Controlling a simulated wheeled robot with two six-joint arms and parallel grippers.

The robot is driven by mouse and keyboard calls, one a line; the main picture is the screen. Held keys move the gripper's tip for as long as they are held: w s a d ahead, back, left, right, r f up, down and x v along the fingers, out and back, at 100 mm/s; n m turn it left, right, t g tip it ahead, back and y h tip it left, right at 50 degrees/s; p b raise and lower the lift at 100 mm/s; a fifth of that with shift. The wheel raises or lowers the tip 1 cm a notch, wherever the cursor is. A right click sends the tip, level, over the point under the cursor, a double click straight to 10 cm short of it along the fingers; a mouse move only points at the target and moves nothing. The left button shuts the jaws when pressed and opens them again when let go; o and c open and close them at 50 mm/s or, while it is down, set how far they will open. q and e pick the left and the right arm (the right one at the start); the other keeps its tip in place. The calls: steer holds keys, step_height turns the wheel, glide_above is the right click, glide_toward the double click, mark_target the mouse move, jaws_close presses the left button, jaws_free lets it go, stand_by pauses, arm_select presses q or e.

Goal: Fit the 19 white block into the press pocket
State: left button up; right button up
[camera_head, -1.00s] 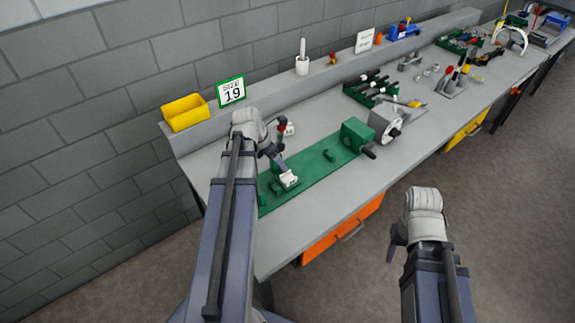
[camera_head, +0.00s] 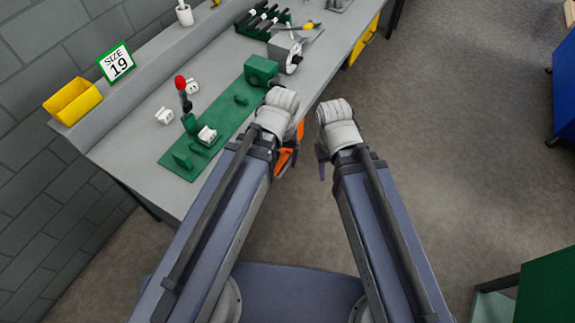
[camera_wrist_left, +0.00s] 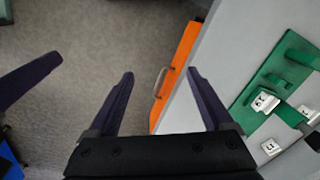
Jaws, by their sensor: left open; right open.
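A white block (camera_head: 208,134) sits on the green press base (camera_head: 228,122), by the red-knobbed post. It also shows in the left wrist view (camera_wrist_left: 264,101), its number looking like an upside-down 19; how deep it sits in the pocket I cannot tell. Two other white blocks, one nearer the wall (camera_head: 164,116) and one by the red knob (camera_head: 192,86), lie on the bench. My left gripper (camera_wrist_left: 160,73) is open and empty, off the bench's front edge, apart from the block. My right gripper (camera_head: 323,155) is open and empty over the floor to its right.
The size 19 sign (camera_head: 117,63) and a yellow bin (camera_head: 72,101) stand on the back ledge. An orange drawer (camera_wrist_left: 178,70) is under the bench edge.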

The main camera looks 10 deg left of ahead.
arm_select(q)
steer(key=m, duration=0.1)
steer(key=s+d+m, duration=0.1)
steer(key=m, duration=0.1)
steer(key=s+d+m, duration=0.1)
steer(key=shift+s+d+y, duration=0.15)
steer(key=shift+d+y, duration=0.1)
steer(key=shift+y, duration=0.05)
stand_by(2.5)
